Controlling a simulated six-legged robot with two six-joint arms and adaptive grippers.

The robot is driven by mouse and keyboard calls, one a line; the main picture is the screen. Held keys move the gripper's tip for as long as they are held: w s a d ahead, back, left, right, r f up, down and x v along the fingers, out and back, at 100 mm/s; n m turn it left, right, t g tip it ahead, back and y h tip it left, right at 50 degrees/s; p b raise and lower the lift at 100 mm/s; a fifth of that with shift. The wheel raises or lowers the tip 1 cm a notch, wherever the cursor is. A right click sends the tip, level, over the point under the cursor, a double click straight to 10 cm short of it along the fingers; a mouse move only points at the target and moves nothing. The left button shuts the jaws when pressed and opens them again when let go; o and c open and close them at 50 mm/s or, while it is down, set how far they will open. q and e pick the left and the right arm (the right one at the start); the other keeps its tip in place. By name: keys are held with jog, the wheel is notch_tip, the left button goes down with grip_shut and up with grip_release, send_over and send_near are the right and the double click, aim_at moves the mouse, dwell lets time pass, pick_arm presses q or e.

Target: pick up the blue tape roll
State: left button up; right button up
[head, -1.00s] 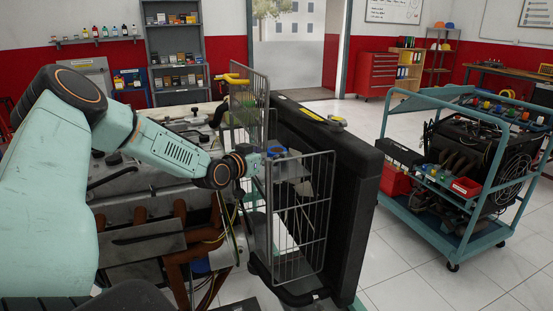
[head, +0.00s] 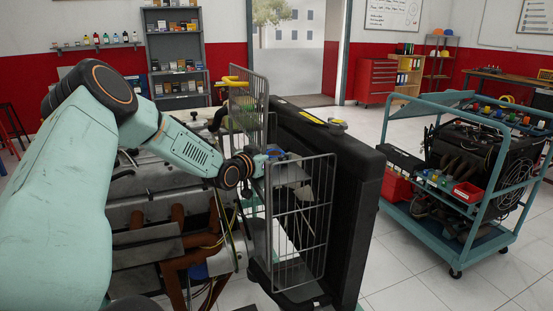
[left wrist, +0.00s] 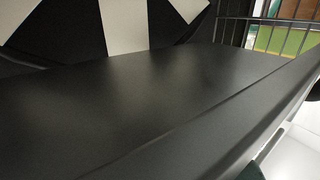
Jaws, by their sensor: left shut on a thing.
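My left gripper (head: 265,163) is at the upper left corner of a wire guard in the head view. It is shut, with a small blue thing (head: 276,154) at its tips that looks like the blue tape roll. The roll is mostly hidden and small, so its outline is unclear. In the left wrist view a broad black surface fills most of the picture, and no blue roll can be made out there. My right gripper is not in view.
The wire guard (head: 301,240) stands against a tall black radiator-like panel (head: 352,220). A yellow and grey tool (head: 337,124) lies on the panel's top. An engine (head: 150,205) stands at left. A teal trolley (head: 387,130) is at right, with free floor (head: 400,270) between.

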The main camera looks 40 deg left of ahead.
pick_arm(q)
jog(key=shift+s+r, duration=0.1)
jog(key=shift+c, duration=1)
jog(key=shift+w, duration=0.2)
